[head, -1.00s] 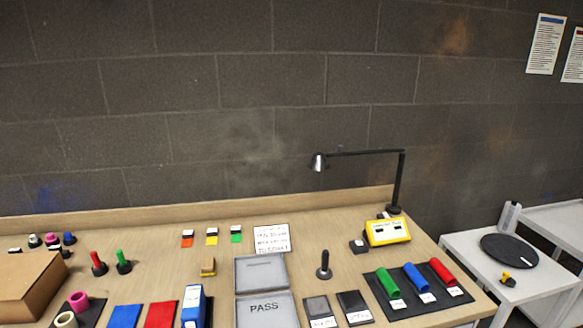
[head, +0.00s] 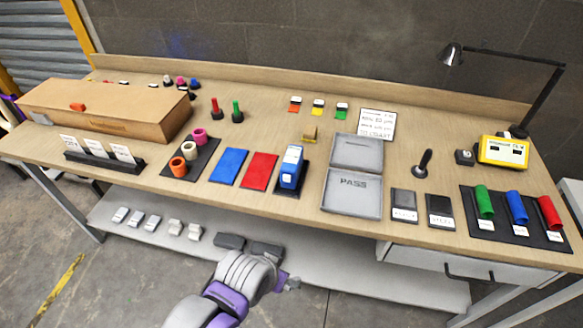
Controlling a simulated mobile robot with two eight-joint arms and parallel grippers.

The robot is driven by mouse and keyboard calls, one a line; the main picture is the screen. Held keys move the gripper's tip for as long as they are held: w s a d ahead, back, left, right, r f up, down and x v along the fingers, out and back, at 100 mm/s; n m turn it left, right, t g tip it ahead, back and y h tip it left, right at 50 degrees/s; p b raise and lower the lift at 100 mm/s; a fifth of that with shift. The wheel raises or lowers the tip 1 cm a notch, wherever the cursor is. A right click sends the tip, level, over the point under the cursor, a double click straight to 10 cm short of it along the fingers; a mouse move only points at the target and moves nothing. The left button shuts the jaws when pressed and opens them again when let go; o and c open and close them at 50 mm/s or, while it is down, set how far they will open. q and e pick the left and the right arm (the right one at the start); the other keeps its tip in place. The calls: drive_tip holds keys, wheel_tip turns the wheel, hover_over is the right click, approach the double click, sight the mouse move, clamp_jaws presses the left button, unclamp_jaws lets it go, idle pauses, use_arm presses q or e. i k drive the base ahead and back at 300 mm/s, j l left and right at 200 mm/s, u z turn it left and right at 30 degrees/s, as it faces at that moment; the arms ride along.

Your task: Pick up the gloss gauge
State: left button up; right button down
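A blue block-shaped instrument (head: 291,167) with a white label stands upright on a dark base on the bench, right of a red panel. It looks like the gloss gauge, though its label is too small to read. A yellow instrument (head: 502,151) with a pale display sits at the back right of the bench. My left arm, white and purple, reaches in at the bottom, below and in front of the bench edge. Its gripper (head: 289,284) shows only small at the arm's end, apart from all objects, and its fingers are unclear. My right gripper is out of view.
A cardboard box (head: 100,108) stands left. A lower shelf (head: 330,270) lies under the bench.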

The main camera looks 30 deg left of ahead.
sight(293, 163)
drive_tip(key=i+j+u, duration=0.1)
drive_tip(key=u, duration=0.25)
drive_tip(key=i+u, duration=0.5)
drive_tip(key=u, duration=0.2)
